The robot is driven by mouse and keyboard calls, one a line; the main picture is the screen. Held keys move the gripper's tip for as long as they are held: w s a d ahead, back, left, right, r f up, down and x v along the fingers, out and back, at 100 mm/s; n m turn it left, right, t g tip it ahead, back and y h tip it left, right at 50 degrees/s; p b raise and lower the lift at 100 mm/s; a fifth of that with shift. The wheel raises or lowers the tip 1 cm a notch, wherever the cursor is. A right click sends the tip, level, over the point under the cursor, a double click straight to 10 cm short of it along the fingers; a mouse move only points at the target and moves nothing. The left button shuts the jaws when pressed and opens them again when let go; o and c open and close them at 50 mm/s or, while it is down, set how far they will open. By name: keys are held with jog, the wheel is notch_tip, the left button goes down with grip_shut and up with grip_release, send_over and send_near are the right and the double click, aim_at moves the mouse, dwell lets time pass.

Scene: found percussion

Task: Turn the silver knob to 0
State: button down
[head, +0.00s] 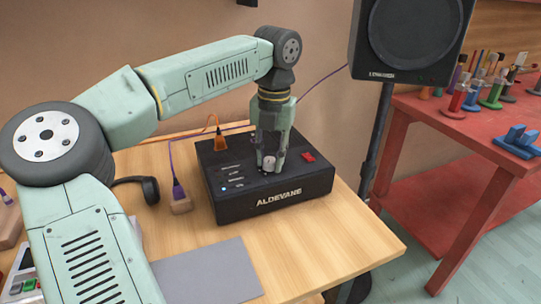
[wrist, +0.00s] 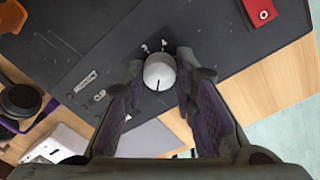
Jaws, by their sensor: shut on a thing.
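The silver knob (head: 268,164) is on top of the black ALDEVANE box (head: 285,197). It also shows in the wrist view (wrist: 160,71), with a dark pointer line running toward the bottom of that picture. A few small pale marks show on the box above the knob, too small to read surely. My gripper (head: 271,158) points down from above, its fingers shut on the silver knob, one on each side. In the wrist view my gripper (wrist: 163,75) hides part of the box on both sides of the knob.
A red switch (head: 308,157) is on the box, right of my gripper. An orange plug (head: 220,141) and a purple plug (head: 179,190) with cables are at left. A grey mat (head: 207,272) lies in front. A speaker (head: 407,42) on a stand is at right.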

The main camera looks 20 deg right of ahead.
aim_at(273, 160)
jog(key=c, duration=1.3)
grip_release()
notch_tip(273, 160, up, 12)
jog(key=shift+s+d, duration=0.2)
jog(key=shift+r, duration=0.1)
